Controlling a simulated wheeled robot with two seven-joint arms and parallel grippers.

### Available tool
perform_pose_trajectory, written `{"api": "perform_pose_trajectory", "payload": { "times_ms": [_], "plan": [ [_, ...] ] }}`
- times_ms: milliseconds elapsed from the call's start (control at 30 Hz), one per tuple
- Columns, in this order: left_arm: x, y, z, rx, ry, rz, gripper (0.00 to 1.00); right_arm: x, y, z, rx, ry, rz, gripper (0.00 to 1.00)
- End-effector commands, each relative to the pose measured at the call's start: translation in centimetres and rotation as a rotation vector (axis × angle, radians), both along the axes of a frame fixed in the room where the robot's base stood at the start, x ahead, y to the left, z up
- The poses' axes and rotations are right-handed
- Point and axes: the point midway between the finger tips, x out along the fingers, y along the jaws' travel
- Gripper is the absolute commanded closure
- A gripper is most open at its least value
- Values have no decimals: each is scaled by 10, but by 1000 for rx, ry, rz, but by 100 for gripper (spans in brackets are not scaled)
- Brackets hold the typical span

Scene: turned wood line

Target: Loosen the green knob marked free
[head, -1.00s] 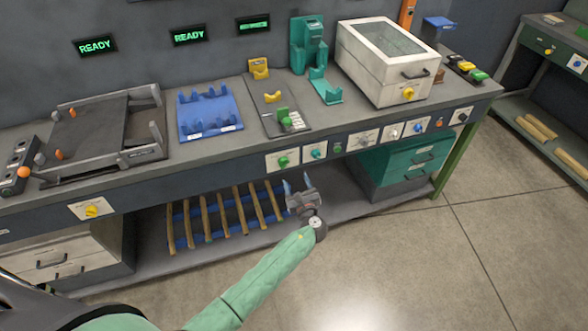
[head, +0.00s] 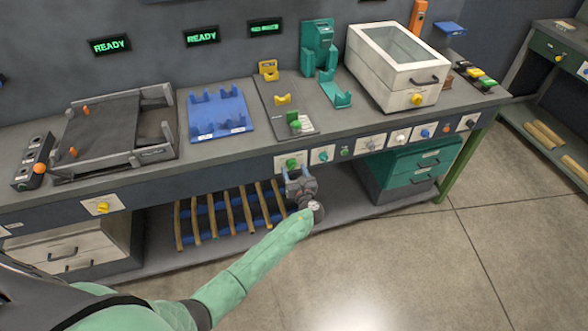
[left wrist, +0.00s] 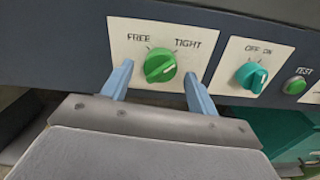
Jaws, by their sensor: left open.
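The green knob (left wrist: 160,65) sits on a white plate (left wrist: 128,31) marked FREE at left and TIGHT at right. Its pale-edged grip bar slants up to the right. In the head view the knob (head: 291,163) is on the bench's front panel. My left gripper (head: 297,173) is just in front of and below it. In the left wrist view my left gripper (left wrist: 158,70) is open, with one blue finger on each side of the knob and visible gaps to it. I cannot tell how far the fingertips are from the panel. My right gripper is not in view.
Right of the knob are a teal OFF/ON knob (left wrist: 251,75) and a green TEST button (left wrist: 294,86). More controls follow along the panel. A rack of wooden rods (head: 235,213) lies on the shelf below. A teal drawer unit (head: 412,168) stands at right.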

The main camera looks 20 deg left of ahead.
Motion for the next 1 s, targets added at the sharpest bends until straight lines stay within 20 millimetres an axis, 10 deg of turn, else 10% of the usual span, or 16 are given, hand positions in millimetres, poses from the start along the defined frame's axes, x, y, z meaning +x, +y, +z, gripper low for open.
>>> {"api": "perform_pose_trajectory", "payload": {
  "times_ms": [367, 600, 1000],
  "plan": [
    [4, 3, -1, -1, 0, 0, 41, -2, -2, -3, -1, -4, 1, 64],
    [4, 3, 0, -1, 0, 0, 86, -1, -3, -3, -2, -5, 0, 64],
    [4, 3, -3, -44, -28, 0, 86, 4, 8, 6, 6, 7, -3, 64]
  ]
}}
